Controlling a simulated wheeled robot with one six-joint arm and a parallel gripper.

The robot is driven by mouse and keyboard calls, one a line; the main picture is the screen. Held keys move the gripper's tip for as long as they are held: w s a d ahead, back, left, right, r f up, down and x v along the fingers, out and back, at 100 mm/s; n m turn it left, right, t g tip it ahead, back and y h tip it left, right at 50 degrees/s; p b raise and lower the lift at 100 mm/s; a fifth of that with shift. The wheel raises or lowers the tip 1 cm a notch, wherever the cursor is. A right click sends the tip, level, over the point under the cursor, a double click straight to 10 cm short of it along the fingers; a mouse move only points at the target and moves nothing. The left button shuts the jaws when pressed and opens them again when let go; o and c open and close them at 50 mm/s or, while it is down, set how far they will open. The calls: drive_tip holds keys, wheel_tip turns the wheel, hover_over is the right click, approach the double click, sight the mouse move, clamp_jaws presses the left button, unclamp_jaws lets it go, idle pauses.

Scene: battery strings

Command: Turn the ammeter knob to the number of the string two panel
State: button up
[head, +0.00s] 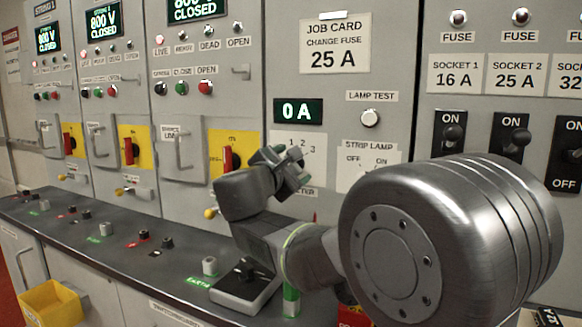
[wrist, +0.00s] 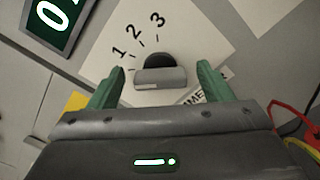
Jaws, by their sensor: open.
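The ammeter knob (wrist: 160,76) is a dark round knob with a grey bar across it, on a white plate (wrist: 190,28) marked 1, 2 and 3. I cannot tell for sure which mark it points at. My gripper (wrist: 160,67) is open, with one green finger on each side of the knob and a gap to it on both sides. In the head view my gripper (head: 295,172) covers the knob; part of the numbered plate (head: 285,141) shows above it. The ammeter display (head: 298,111) reads 0 A. The second panel from the left has a display (head: 103,20) reading 800 V CLOSED; its label looks like STRING 2.
A lamp test button (head: 370,118) and a strip lamp plate (head: 369,158) are right of the ammeter. A red handle on a yellow plate (head: 248,141) is to its left. A dark bench (head: 130,262) with small parts runs below. A red lead (wrist: 292,122) is at the wrist view's right.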

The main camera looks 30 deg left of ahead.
drive_tip(key=c, duration=1)
